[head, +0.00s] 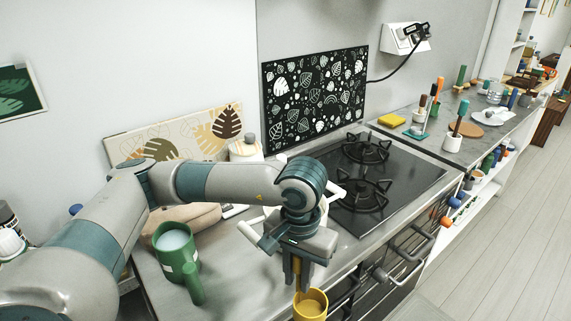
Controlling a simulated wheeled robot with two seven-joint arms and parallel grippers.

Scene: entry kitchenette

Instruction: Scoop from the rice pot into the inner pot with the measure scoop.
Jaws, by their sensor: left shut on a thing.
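My left gripper (298,272) is in front of the counter, pointing down. It is shut on the upright handle of a yellow cup-shaped scoop (311,305), which looks like the measure scoop. The scoop hangs low at the bottom edge of the picture, and I cannot see what is in it. A green pot (176,249) with a side handle and pale contents stands on the counter at left, apart from the gripper; it may be the rice pot. I cannot clearly make out the inner pot. My right gripper is out of view.
A gas hob (385,185) lies right of my left arm, with knobs along its front. A yellow sponge (391,120) and a white utensil cup (453,142) stand beyond it. A beige object (192,215) lies behind the green pot, partly hidden by my arm.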

